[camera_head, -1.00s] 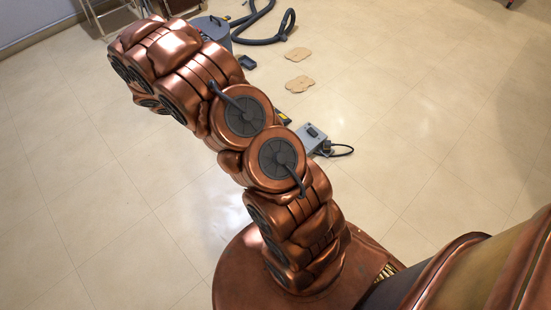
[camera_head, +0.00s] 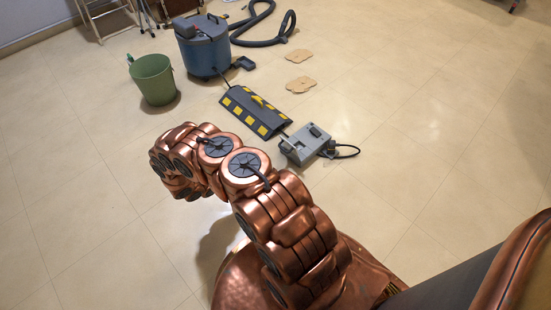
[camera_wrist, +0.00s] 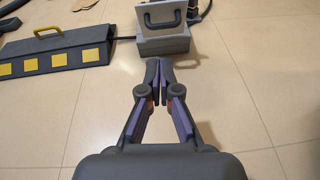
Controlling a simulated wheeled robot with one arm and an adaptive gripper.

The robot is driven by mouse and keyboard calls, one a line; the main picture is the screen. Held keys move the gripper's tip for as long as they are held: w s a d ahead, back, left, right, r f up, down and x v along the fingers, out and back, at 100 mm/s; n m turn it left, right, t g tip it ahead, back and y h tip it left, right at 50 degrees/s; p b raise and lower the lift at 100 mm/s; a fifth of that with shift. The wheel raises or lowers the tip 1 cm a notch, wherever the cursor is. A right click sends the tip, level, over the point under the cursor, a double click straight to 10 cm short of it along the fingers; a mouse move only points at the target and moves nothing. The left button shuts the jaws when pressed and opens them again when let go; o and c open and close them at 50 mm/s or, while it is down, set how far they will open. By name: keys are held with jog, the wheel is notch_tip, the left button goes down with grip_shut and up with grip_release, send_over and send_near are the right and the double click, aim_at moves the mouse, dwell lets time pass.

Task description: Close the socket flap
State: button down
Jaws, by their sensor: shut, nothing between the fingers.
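The socket box (camera_wrist: 165,50) is a small grey box at the top centre of the wrist view. Its light grey flap (camera_wrist: 163,8) stands up, open, with a dark handle on it. The box also shows on the floor in the head view (camera_head: 300,148), where the flap is too small to make out clearly. My gripper (camera_wrist: 159,68) is shut and empty. In the wrist view its fingertips appear just below the box's front; whether they touch it I cannot tell. In the head view my arm hides the gripper.
A black cable ramp with yellow patches (camera_head: 243,113) lies beside the box. A blue vacuum (camera_head: 203,52) with its hose (camera_head: 262,40) and a green bucket (camera_head: 153,82) stand farther back. Flat tan pieces (camera_head: 300,83) lie behind. The tiled floor to the right is clear.

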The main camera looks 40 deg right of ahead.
jog(key=shift+n, duration=0.4)
jog(key=d+f+b, duration=0.1)
jog(key=d+f, duration=0.1)
jog(key=d, duration=0.1)
jog(key=d+f+b, duration=0.2)
jog(key=d, duration=0.1)
jog(key=s+d+f+b, duration=0.1)
jog(key=d+f, duration=0.2)
jog(key=shift+f+b, duration=0.1)
jog(key=shift+b, duration=0.25)
jog(key=d+r, duration=0.1)
jog(key=d+r+b, duration=0.1)
jog(key=d, duration=0.1)
jog(key=shift+d+r+b, duration=0.15)
jog(key=shift+d+b, duration=0.1)
jog(key=shift+b, duration=0.05)
